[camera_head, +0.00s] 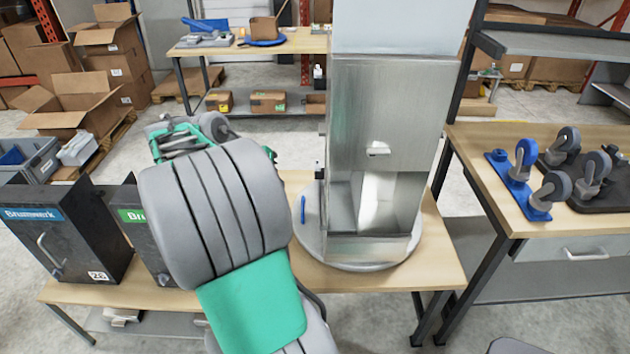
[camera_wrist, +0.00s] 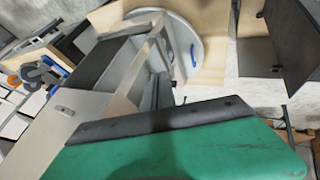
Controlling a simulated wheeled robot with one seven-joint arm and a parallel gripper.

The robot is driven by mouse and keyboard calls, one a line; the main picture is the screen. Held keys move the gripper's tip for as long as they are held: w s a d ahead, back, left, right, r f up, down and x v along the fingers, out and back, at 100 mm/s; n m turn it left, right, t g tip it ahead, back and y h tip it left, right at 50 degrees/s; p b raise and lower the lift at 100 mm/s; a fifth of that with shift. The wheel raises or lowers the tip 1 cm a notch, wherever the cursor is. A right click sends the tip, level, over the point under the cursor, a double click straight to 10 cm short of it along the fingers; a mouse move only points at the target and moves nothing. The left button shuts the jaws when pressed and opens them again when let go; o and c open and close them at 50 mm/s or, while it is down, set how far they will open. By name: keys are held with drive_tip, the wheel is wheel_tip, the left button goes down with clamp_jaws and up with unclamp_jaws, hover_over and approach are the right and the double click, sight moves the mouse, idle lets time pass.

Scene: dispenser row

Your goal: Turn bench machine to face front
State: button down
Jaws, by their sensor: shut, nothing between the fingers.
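The bench machine (camera_head: 378,120) is a tall brushed-metal dispenser standing upright on a round grey turntable (camera_head: 375,262) on the wooden bench. Its face with a small latch and an open lower recess is turned toward the head camera and slightly right. A small blue piece (camera_head: 303,208) sits at the turntable's left side. My gripper (camera_head: 185,138), green and grey, is to the left of the machine, apart from it in the head view, and is shut and empty. My arm partly hides it. The wrist view shows the machine (camera_wrist: 92,103) and turntable (camera_wrist: 212,30) beyond my green wrist part.
Two dark boxes with handles, one blue-labelled (camera_head: 68,235) and one green-labelled (camera_head: 148,245), stand left on the same bench (camera_head: 120,292). A right-hand table (camera_head: 480,150) carries caster wheels (camera_head: 525,160). Cartons (camera_head: 75,110) and another bench stand behind.

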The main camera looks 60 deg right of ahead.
drive_tip(key=s+d+f+p, duration=0.2)
drive_tip(key=s+d+f, duration=0.5)
drive_tip(key=d, duration=0.1)
drive_tip(key=shift+s+d+f+m+g, duration=0.25)
drive_tip(key=shift+d+f+m+g, duration=0.05)
drive_tip(key=shift+d, duration=0.1)
drive_tip(key=shift+a, duration=0.1)
